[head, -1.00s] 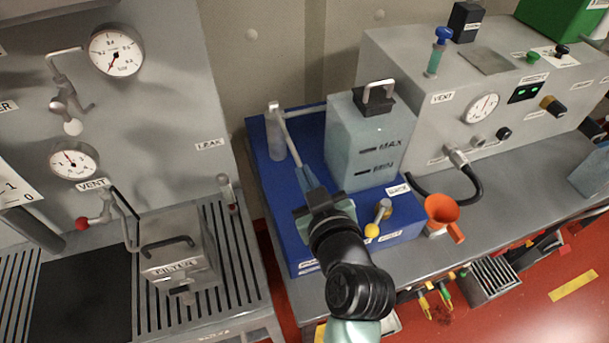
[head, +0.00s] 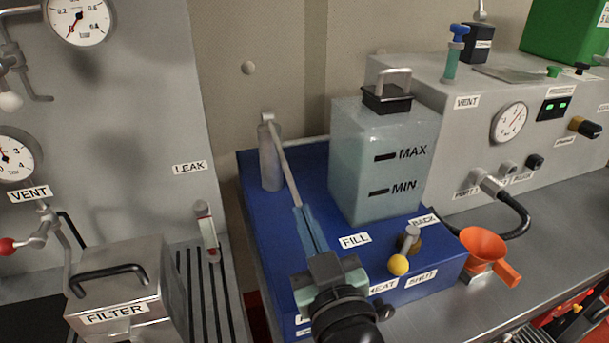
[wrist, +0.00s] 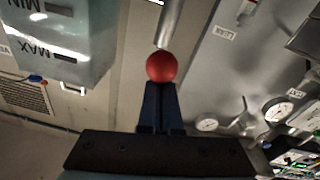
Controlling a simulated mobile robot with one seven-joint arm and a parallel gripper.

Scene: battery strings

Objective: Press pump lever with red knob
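The pump lever (head: 285,165) is a thin grey rod running from the top of a grey cylinder (head: 270,157) on the blue unit (head: 258,210) down toward my gripper. Its red knob (wrist: 161,67) shows in the wrist view at the end of the rod, right at my fingertips; the head view does not show it. My gripper (head: 299,209) points up along the lever, its blue fingers close together. The fingers also show in the wrist view (wrist: 160,84), with only a narrow line between them. I cannot tell whether the fingertips touch the knob.
A translucent tank (head: 385,160) marked MAX and MIN stands right of the lever. A yellow-knobbed valve (head: 398,265) and an orange funnel (head: 484,247) are to the right of my gripper. A FILTER box (head: 115,285) is at left.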

